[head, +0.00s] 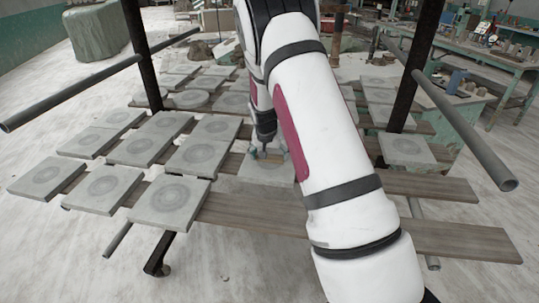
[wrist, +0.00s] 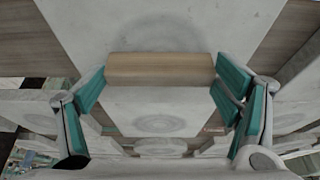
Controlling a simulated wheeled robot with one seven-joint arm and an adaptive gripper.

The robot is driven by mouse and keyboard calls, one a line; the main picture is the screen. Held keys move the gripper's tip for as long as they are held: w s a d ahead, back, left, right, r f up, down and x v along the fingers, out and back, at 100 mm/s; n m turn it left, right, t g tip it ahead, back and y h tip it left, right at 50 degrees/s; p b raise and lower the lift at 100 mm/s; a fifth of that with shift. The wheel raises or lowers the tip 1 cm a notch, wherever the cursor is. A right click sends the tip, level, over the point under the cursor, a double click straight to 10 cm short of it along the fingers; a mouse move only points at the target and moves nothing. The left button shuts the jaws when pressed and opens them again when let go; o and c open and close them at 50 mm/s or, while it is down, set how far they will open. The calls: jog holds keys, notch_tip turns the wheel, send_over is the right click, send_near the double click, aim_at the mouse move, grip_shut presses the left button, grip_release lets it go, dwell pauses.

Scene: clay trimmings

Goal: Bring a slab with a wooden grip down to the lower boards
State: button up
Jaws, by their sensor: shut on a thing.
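My gripper (head: 268,152) is at the middle of the rack, partly behind my own arm in the head view. Its teal fingers stand at both ends of a wooden grip (wrist: 160,68) in the wrist view and are shut on it. The grip is a short, light brown block on a pale grey slab (wrist: 95,25). That slab shows in the head view just under the gripper (head: 258,172), with wooden boards on both sides. I cannot tell whether it touches the boards. The lower boards (head: 455,239) are long, brown and bare at the right.
Several grey slabs with round marks, one at the front (head: 170,203), cover the boards at the left. Another slab (head: 405,149) lies at the right. Dark posts (head: 143,55) and grey pipes (head: 465,130) flank my arm. A green workbench (head: 490,52) stands at the back right.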

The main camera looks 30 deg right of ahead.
jog(key=o, duration=1.1)
jog(key=shift+r, duration=0.1)
jog(key=shift+o, duration=0.5)
jog(key=shift+s, duration=0.1)
jog(key=v, duration=1.2)
jog(key=shift+d, duration=0.1)
